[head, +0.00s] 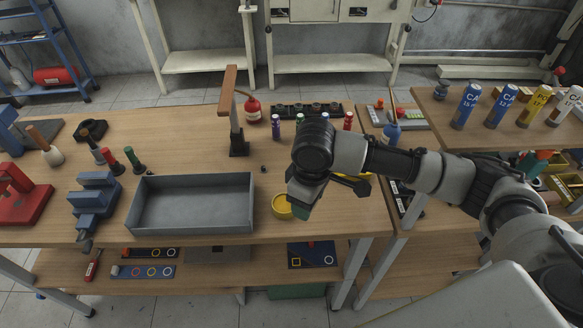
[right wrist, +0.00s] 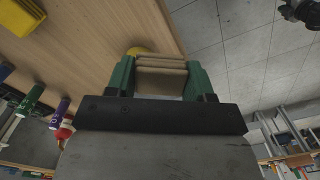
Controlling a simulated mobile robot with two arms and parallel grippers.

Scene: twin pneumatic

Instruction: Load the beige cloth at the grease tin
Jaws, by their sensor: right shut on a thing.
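A round yellow tin (head: 282,207), which I take for the grease tin, stands on the bench to the right of the grey tray. My right gripper (head: 303,200) is just right of it and above the bench, partly overlapping it in the head view. In the right wrist view, the green fingers of my right gripper (right wrist: 161,78) are shut on the folded beige cloth (right wrist: 161,64), which spans between them. A yellow rounded edge, likely the tin (right wrist: 137,50), shows behind the cloth. Contact between cloth and tin cannot be told. My left gripper is not in view.
An empty grey tray (head: 190,228) lies left of the tin. A blue vise (head: 96,200) and a red tool (head: 20,200) are further left. A wooden-topped post (head: 235,120) and a red oil can (head: 252,110) stand behind. Spray cans (head: 467,106) stand at the right.

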